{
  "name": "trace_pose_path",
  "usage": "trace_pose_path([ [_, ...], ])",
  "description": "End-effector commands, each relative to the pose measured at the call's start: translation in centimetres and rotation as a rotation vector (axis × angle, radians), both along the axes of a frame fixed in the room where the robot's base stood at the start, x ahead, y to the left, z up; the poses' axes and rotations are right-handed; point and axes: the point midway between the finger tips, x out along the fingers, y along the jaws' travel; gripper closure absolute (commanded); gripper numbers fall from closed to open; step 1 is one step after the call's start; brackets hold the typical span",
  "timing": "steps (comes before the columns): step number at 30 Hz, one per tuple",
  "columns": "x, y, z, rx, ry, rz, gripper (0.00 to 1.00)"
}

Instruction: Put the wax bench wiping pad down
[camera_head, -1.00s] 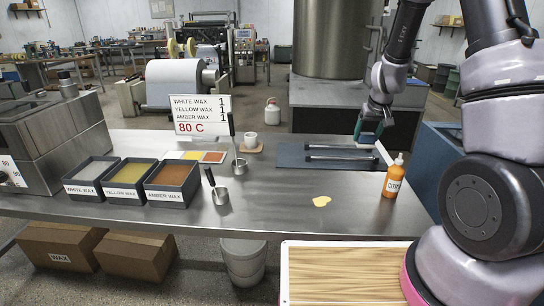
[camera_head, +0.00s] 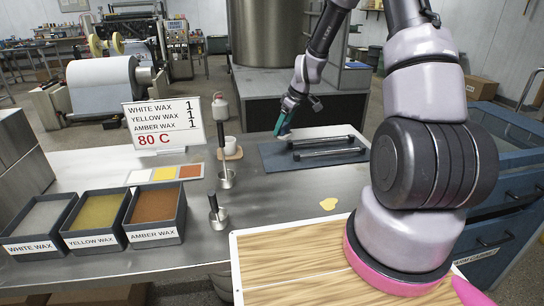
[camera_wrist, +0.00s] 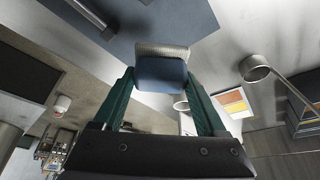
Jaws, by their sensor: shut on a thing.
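My gripper (camera_head: 280,124) is at the left back of the blue mat (camera_head: 275,162), above the bench. In the wrist view my gripper (camera_wrist: 161,82) has its green fingers closed on the wiping pad (camera_wrist: 162,72), which is blue with a pale, rough edge. In the head view the pad is small and hard to make out at the fingertips. The blue mat lies below and beyond the pad in the wrist view (camera_wrist: 195,18). I cannot tell whether the pad touches anything beneath it. A yellow wax spot (camera_head: 328,204) lies on the bench in front of the mat.
Two dark bars (camera_head: 327,154) lie on the mat. Left of it stand a cup (camera_head: 230,146), a ladle (camera_head: 226,180), a second ladle (camera_head: 217,215), a sign (camera_head: 166,123) and wax trays (camera_head: 155,207). A wood-grained board (camera_head: 300,265) is in front. Bare bench surrounds the spot.

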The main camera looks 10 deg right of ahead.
Motion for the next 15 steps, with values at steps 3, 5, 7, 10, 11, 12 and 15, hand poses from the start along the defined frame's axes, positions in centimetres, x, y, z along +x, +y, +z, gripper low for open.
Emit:
trace_pose_path([
  [3,1.4,1.7,-0.6,0.004,-0.002,0.311,0.78],
  [5,1.9,2.3,-0.6,0.003,-0.002,0.442,0.78],
  [7,2.4,2.6,-0.5,0.002,-0.002,0.566,0.78],
  [10,2.9,2.8,-0.2,0.001,-0.003,0.685,0.78],
  [11,3.0,2.8,-0.1,0.001,-0.003,0.711,0.78],
  [12,3.1,2.9,0.0,0.0,-0.003,0.737,0.78],
  [15,3.2,2.9,-0.6,0.0,-0.001,0.774,0.78],
])
